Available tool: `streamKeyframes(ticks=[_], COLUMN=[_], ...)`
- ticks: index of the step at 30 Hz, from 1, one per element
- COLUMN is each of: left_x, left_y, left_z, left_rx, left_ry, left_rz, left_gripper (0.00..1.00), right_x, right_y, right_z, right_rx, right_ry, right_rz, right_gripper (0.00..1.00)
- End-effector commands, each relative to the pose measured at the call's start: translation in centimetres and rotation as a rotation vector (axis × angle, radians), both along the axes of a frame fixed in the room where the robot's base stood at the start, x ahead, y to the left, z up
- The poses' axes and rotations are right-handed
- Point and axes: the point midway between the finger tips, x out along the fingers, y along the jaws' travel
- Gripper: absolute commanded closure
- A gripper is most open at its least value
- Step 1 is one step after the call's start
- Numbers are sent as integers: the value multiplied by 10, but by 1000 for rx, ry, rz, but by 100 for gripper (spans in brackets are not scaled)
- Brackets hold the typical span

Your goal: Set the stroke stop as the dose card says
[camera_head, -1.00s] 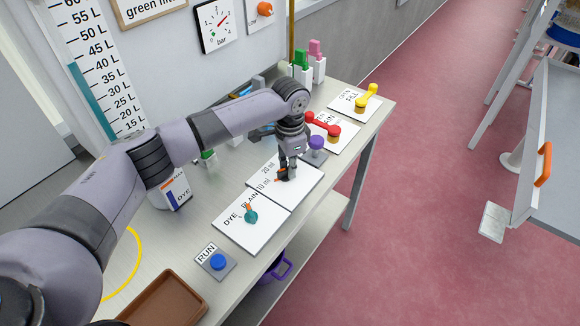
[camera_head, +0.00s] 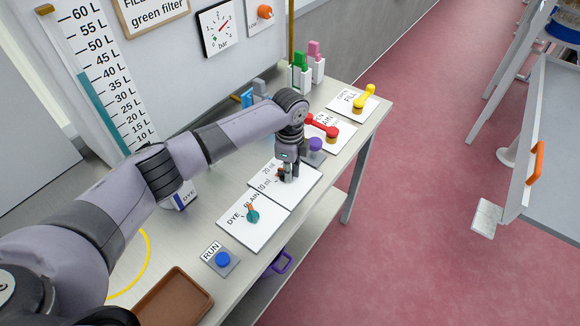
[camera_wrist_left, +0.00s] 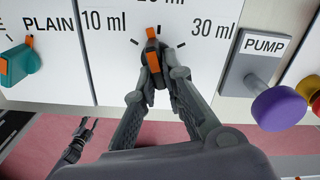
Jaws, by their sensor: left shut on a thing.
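The stroke stop is a dark knob with an orange pointer (camera_wrist_left: 152,52) on a white plate marked 10 ml, 20 ml and 30 ml (camera_head: 300,190). In the left wrist view the pointer aims up the picture, between the 10 ml and 30 ml labels, toward the partly cut-off 20 ml label. My left gripper (camera_wrist_left: 159,75) is shut on the knob, one finger on each side; it also shows in the head view (camera_head: 285,178). My right gripper (camera_wrist_left: 82,130) seems to show small at the lower left of the wrist view, away from the plate. I cannot make out a dose card.
The purple PUMP knob (camera_wrist_left: 279,108) stands close right of the plate. A teal DYE/PLAIN selector (camera_head: 253,216) is on the other side. A blue RUN button (camera_head: 222,259), brown tray (camera_head: 175,299), red lever (camera_head: 323,126) and yellow lever (camera_head: 364,97) are also on the bench.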

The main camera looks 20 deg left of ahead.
Motion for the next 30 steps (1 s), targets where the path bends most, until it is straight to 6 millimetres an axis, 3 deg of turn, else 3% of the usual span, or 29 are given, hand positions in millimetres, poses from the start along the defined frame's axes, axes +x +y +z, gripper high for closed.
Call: streamKeyframes(ticks=[12, 30], left_x=[-3, -3], left_y=[0, 0], left_z=[1, 1], left_rx=[-2, -1], left_ry=[-1, -2], left_rz=[-247, -305], left_gripper=[100, 100], right_x=[0, 0], right_y=[2, 3], right_z=[9, 10], right_rx=[2, 3], right_ry=[0, 1], right_rz=[-1, -1], right_gripper=[60, 60])
